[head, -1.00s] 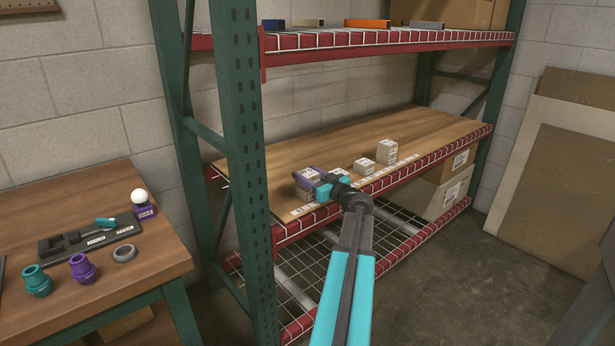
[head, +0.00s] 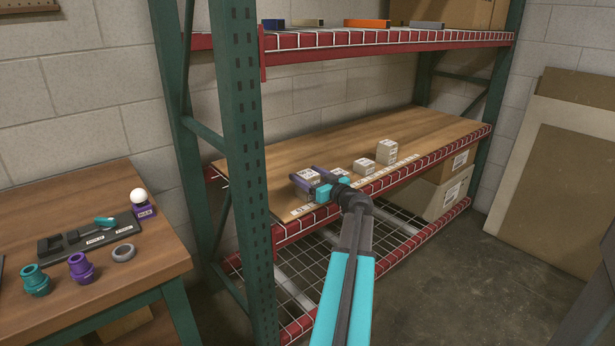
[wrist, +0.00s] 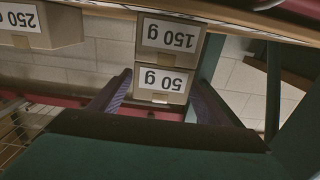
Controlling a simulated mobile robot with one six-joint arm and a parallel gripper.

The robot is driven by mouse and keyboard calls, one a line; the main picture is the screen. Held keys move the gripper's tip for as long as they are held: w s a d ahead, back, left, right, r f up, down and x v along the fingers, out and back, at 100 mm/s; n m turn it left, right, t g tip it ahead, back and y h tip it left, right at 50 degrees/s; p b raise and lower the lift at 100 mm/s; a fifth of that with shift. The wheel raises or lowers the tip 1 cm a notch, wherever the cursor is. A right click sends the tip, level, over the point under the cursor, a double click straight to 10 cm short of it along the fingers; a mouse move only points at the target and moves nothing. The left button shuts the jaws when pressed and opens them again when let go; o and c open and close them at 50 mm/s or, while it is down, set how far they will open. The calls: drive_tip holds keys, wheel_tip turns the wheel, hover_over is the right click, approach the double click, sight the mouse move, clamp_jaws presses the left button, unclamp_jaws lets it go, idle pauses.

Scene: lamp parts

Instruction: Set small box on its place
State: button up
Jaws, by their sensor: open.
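The small box, labelled 50 g (wrist: 163,83), sits against the 150 g box (wrist: 171,37) in the wrist view, where labels read upside down, so the 50 g box is on top of it. In the head view the small box (head: 307,174) is at the left end of the wooden shelf board (head: 400,128), partly hidden by my gripper. My gripper (wrist: 160,95) is open, with one purple-lined finger on each side of the 50 g box. Whether the fingers touch it cannot be told. My gripper also shows in the head view (head: 312,184).
A 250 g box (wrist: 38,22) stands beside the stack. More pale boxes (head: 387,148) stand to the right. White labels line the board's front edge (head: 300,211). A green rack post (head: 250,150) stands close on the left. The back of the board is clear.

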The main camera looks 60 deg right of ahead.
drive_tip(key=shift+r+p, duration=0.2)
drive_tip(key=shift+p, duration=0.15)
drive_tip(key=v, duration=1.2)
idle(0.5)
